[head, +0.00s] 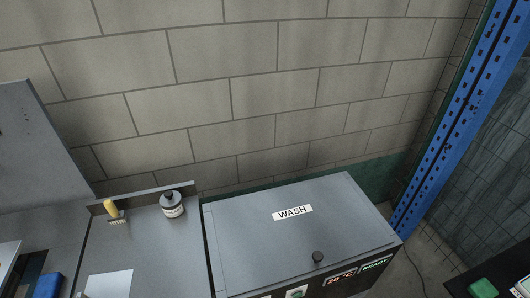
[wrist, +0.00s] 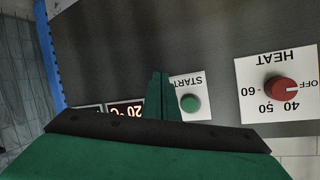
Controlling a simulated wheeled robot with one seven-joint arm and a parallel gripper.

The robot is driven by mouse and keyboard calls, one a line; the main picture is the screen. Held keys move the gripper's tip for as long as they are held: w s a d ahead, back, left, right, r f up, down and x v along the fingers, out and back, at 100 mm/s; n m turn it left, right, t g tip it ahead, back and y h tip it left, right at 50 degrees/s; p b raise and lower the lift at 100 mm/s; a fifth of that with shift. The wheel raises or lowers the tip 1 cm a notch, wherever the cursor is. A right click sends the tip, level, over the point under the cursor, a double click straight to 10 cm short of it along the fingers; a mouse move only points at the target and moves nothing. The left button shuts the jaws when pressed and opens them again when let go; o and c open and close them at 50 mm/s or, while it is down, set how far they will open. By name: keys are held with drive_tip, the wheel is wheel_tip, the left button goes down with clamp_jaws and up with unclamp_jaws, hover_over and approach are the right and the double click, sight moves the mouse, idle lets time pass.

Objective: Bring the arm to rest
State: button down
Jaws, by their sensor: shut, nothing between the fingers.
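My gripper (wrist: 162,85) shows in the wrist view with its green fingers shut together and nothing between them. It points toward the dark front panel of the WASH machine (head: 260,245), whose picture is upside down there. The fingertips overlap the edge of the START label in the picture, just left of the green START button (wrist: 190,103). I cannot tell whether they touch the panel. The red HEAT knob (wrist: 284,90) is farther right. I do not make out my gripper in the head view.
In the head view, a labelled bottle (head: 172,206) and a yellow-handled brush (head: 113,211) stand on the grey counter left of the machine. A blue upright post (head: 445,125) rises at right. The machine's lid is closed, with a dark knob (head: 318,257). Its displays read 20 °C and READY.

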drive_tip(key=s+a+g+h, duration=0.1)
drive_tip(key=s+a+h, duration=0.1)
drive_tip(key=s+a, duration=0.75)
drive_tip(key=s+a+r+n+t+y, duration=0.2)
drive_tip(key=s+a+r+n, duration=0.2)
drive_tip(key=s+r, duration=0.4)
wheel_tip(320, 180, up, 3)
drive_tip(key=shift+s+a+f+t, duration=0.1)
drive_tip(key=shift+s+a+t, duration=0.2)
drive_tip(key=shift+s, duration=0.1)
